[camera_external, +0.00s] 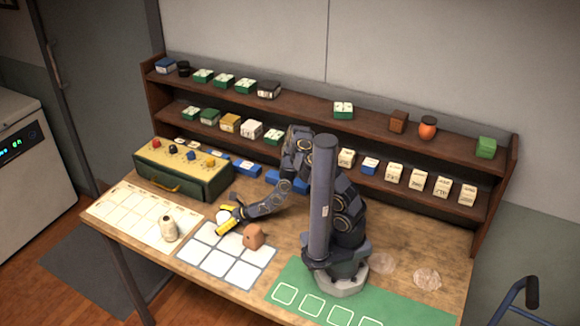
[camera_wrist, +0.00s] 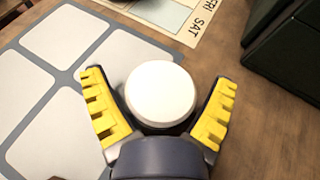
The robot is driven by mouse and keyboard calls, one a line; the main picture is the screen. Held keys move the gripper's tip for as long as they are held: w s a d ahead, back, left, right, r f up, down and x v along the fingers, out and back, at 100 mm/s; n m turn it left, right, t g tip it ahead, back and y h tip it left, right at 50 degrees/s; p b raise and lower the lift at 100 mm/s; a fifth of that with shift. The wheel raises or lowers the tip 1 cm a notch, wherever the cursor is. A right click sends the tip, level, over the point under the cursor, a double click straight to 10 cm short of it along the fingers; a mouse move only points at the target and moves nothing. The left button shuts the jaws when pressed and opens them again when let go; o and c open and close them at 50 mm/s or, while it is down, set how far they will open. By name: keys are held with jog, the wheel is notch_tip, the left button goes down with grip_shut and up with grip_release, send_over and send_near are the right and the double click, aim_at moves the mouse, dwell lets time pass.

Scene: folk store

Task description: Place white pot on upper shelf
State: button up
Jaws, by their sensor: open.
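The white pot (camera_wrist: 160,93) appears from above as a smooth round white shape in the wrist view. It stands between the two yellow fingers of my gripper (camera_wrist: 159,80), with visible gaps on both sides. My gripper is open. In the external view, the white pot (camera_external: 223,215) stands on the table, partly hidden by my gripper (camera_external: 229,218). The upper shelf (camera_external: 305,105) runs along the back wall and carries boxes and jars, with bare stretches between them.
A cream jar (camera_external: 169,230) stands on the calendar sheet (camera_external: 130,212). A green case (camera_external: 184,172) lies behind my gripper. The lower shelf (camera_external: 318,163) holds several boxes.

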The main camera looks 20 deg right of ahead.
jog(key=shift+w+a, duration=0.1)
jog(key=shift+a, duration=0.15)
jog(key=c, duration=1.4)
jog(key=shift+r, duration=0.1)
